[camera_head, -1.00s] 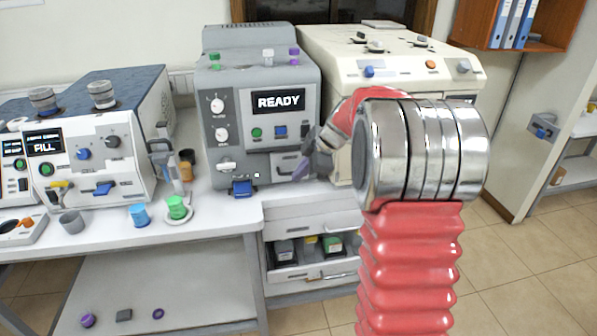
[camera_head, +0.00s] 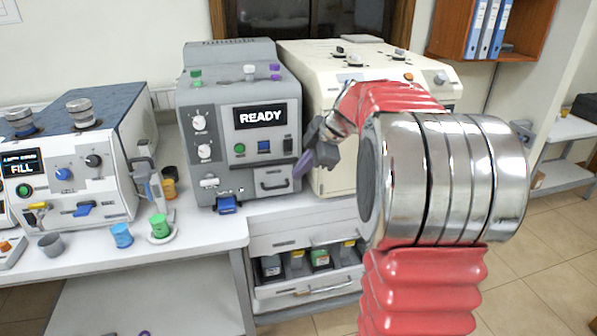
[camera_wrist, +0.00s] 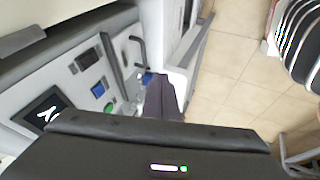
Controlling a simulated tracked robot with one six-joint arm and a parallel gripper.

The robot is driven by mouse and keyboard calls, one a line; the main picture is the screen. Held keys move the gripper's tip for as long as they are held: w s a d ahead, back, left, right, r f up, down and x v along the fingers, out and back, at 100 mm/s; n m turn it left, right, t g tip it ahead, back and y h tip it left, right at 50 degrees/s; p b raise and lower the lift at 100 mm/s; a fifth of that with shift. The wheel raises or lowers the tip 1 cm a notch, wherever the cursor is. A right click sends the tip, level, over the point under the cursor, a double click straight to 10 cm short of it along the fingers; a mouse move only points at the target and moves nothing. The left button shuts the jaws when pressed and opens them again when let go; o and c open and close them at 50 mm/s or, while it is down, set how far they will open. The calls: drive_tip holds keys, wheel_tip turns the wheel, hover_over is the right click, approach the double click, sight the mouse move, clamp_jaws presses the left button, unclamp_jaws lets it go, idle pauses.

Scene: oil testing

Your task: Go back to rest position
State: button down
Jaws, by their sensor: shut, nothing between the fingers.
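My gripper (camera_head: 303,163) is in front of the right side of the grey machine (camera_head: 243,93) whose screen reads READY. The gripper is shut and holds nothing. Its dark closed fingers (camera_wrist: 163,98) also show in the wrist view, pointing past the machine's front panel toward the bench edge. The machine's screen and coloured buttons lie to the left of the fingers in that view. My red and silver arm hides part of the cream machine (camera_head: 320,85) and the space to its right.
An open drawer (camera_head: 308,290) with several bottles juts out below the bench. The white FILL machine (camera_head: 110,165) stands left. A blue cup (camera_head: 121,235), a green cup (camera_head: 159,226) and a grey cup (camera_head: 51,245) stand on the bench. Open floor (camera_head: 545,235) lies right.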

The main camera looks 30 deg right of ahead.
idle(0.3)
drive_tip(key=s+a+f+m+g+h, duration=0.15)
drive_tip(key=s+a+f+m, duration=0.3)
drive_tip(key=s+m, duration=0.6)
drive_tip(key=s+a+r+m+t+h, duration=0.1)
drive_tip(key=s+a+r+m, duration=0.1)
drive_tip(key=s+a, duration=1.5)
drive_tip(key=shift+s+a+m, duration=0.35)
drive_tip(key=shift+s+m, duration=0.15)
drive_tip(key=shift+m, duration=0.25)
drive_tip(key=c, duration=2.4)
unclamp_jaws()
drive_tip(key=shift+c, duration=0.2)
